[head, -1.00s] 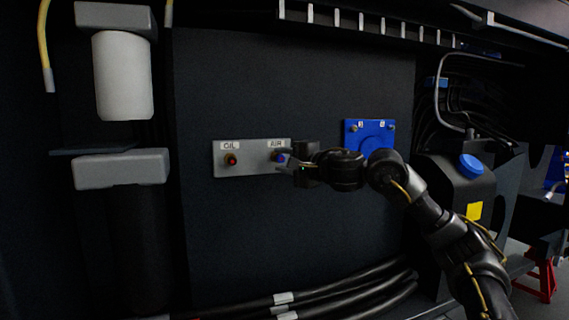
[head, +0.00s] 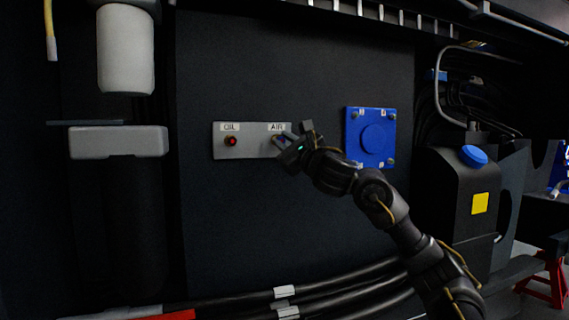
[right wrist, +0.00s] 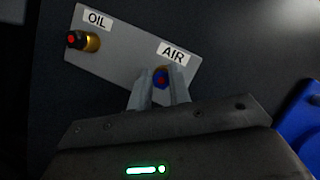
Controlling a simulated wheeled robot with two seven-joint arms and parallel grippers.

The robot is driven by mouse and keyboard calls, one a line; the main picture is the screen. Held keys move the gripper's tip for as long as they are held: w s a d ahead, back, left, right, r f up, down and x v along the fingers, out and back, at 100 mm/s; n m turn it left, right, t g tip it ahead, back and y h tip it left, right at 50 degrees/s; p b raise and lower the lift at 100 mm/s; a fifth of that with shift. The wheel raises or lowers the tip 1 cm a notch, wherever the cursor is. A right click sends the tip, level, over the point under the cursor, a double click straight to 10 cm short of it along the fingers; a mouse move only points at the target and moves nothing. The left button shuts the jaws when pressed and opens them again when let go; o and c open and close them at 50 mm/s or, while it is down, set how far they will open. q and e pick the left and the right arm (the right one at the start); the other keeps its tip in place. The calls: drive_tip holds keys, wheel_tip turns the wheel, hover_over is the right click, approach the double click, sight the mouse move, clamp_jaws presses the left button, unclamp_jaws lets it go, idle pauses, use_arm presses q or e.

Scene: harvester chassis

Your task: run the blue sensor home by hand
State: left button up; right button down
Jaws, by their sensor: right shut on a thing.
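A grey plate (head: 252,151) on the dark panel carries two ports labelled OIL and AIR. My right gripper (head: 280,142) is at the AIR port, and it also shows in the right wrist view (right wrist: 160,80). It is shut on the blue sensor (right wrist: 161,77), which sits between the fingertips just below the AIR label. The fingers and the steep view hide how deep the sensor sits in the port. The OIL port holds a red-centred sensor (head: 231,141) with a brass collar, seen in the right wrist view (right wrist: 83,41). My left gripper is not in view.
A blue square cover (head: 371,138) with corner bolts is right of the plate. A black tank (head: 463,190) with a blue cap stands farther right. Thick black hoses (head: 330,292) run along the bottom. The panel below the plate is clear.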

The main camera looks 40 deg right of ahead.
drive_tip(key=m+h+b, duration=0.3)
drive_tip(key=m, duration=0.3)
drive_tip(key=m+g+h+b, duration=0.1)
drive_tip(key=m+h+b, duration=0.2)
drive_tip(key=m, duration=0.3)
drive_tip(key=m+g+h+b, duration=0.1)
drive_tip(key=m+h+b, duration=0.2)
drive_tip(key=m, duration=0.3)
drive_tip(key=shift+f, duration=0.2)
drive_tip(key=shift+r+m+g+h+b, duration=0.1)
drive_tip(key=shift+m+g+h+b, duration=0.4)
drive_tip(key=shift+m, duration=0.4)
drive_tip(key=shift+d+r+m+g, duration=0.1)
drive_tip(key=shift+r+m+g, duration=0.1)
drive_tip(key=shift+m+g, duration=0.25)
drive_tip(key=c, duration=1.2)
unclamp_jaws()
drive_tip(key=shift+w, duration=0.1)
drive_tip(key=shift+c, duration=0.5)
drive_tip(key=shift+c, duration=0.8)
